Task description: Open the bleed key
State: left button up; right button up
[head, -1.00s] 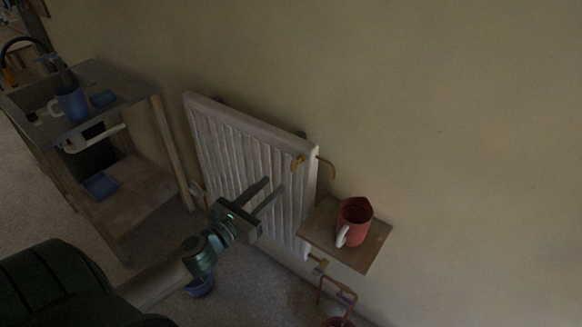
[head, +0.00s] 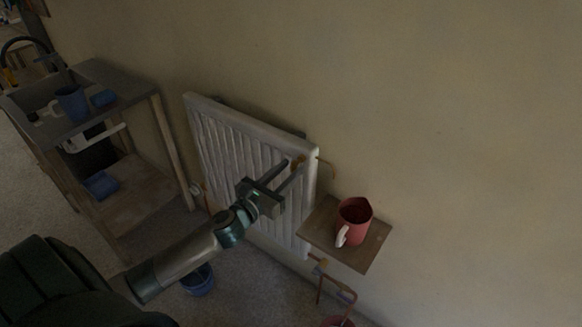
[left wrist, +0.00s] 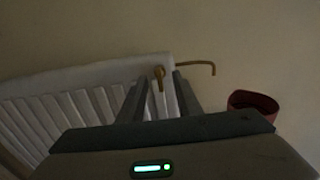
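The brass bleed key (head: 298,161) sits at the upper right corner of the white radiator (head: 240,150). In the left wrist view the key (left wrist: 160,76) has a round head and a short handle hanging down. My left gripper (head: 294,168) is open, its fingers pointing at that corner. In the left wrist view the key shows between the two fingers of the gripper (left wrist: 159,80), with a gap on each side. I cannot tell how far the tips are from it. My right gripper is not in view.
A thin brass pipe (head: 327,166) bends out beside the key. A red mug (head: 354,222) stands on a small wooden shelf (head: 374,257) to the right. A grey bench (head: 130,82) with blue items stands at left. A blue bucket (head: 198,283) is on the floor.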

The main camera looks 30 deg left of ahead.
pick_arm(q)
grip_shut()
jog(key=n+p, duration=0.1)
jog(key=n, duration=0.3)
jog(key=shift+n, duration=0.4)
jog(key=n, duration=0.3)
jog(key=shift+p, duration=0.4)
